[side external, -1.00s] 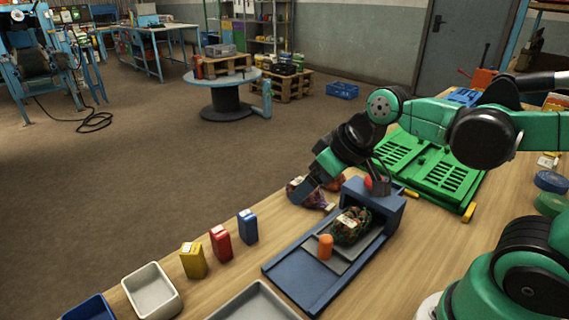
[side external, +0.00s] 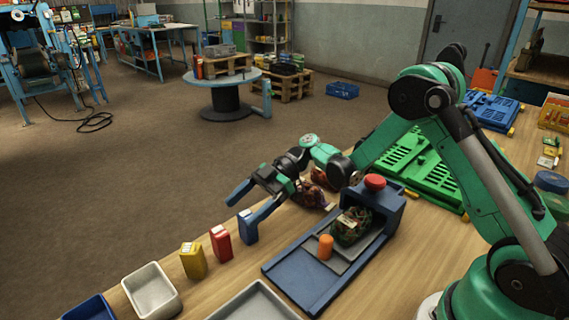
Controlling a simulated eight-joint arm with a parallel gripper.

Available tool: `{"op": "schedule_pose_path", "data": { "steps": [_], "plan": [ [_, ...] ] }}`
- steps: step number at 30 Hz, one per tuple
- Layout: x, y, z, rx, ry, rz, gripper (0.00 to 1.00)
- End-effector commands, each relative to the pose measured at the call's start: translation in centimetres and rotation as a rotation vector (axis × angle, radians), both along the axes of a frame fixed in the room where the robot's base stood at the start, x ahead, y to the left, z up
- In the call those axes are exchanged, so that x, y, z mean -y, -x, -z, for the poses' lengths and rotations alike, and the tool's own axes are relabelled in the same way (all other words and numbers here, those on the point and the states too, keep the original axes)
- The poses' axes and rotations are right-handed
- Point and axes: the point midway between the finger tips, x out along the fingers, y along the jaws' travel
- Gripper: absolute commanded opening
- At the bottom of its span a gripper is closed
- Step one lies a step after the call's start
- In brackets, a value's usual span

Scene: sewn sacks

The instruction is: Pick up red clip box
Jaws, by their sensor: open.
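The red clip box (side external: 221,243) stands upright near the table's far edge, between a yellow box (side external: 194,261) on its left and a blue box (side external: 247,227) on its right. My gripper (side external: 238,211) is open and empty. Its two blue fingers point left and down; in the picture they are near the blue box, and one finger overlaps its upper part. I cannot tell whether that finger touches the blue box. The gripper appears higher than the red box and apart from it.
A blue press-like station (side external: 308,271) with a red button (side external: 375,182) holds a filled sack (side external: 351,226) and an orange cylinder (side external: 325,247). Filled sacks (side external: 310,194) lie behind it. A white bin (side external: 152,291), a grey tray (side external: 254,303) and a blue bin (side external: 90,309) stand front left.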

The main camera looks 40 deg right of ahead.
Motion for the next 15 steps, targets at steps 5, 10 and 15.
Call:
{"op": "schedule_pose_path", "data": {
  "steps": [5, 10, 15],
  "plan": [
    [-1.9, -0.1, 0.8, 0.008, -0.006, -0.011, 0.79],
    [-4.1, -0.3, 1.7, 0.006, -0.004, -0.008, 0.79],
    [-5.1, -0.4, 2.1, 0.006, -0.004, -0.005, 0.79]
  ]
}}
